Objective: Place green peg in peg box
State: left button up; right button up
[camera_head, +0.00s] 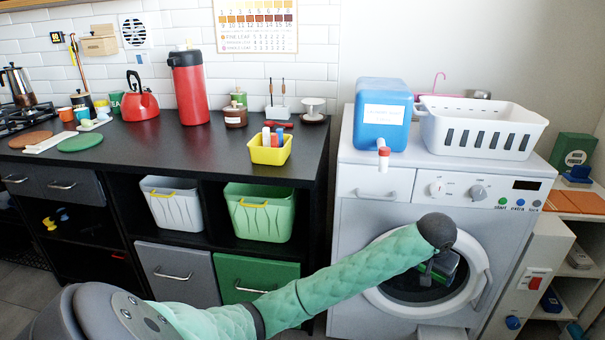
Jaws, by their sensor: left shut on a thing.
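My left arm reaches in from the lower left, and its wrist stands in front of the washing machine door. My left gripper (432,272) hangs just below the wrist, small and dark against the door glass. It is shut on a small green thing (445,265), which looks like the green peg, though the fingers and shadow hide much of its shape. A yellow open box (270,155), which may be the peg box, stands on the dark counter near its front right edge. Blue, white and red pieces stick up from it. My right gripper is not in view.
The washing machine (374,183) stands right of the counter (150,148). A blue laundry container (383,125) and a white basket (480,130) stand on it. A red flask (190,90), a kettle and small jars stand behind the yellow box. Bare counter lies left of the box.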

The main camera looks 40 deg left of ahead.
aim_at(271, 158)
jog(key=k+j, duration=0.2)
jog(key=j, duration=0.15)
jog(key=k+j, duration=0.15)
jog(key=j, duration=0.2)
jog(key=k+j, duration=0.2)
jog(key=j, duration=0.15)
jog(key=k+j, duration=0.15)
jog(key=j, duration=0.2)
jog(key=k+j, duration=0.2)
jog(key=j, duration=0.15)
jog(key=k+j, duration=0.15)
jog(key=j, duration=0.2)
jog(key=l+u, duration=0.05)
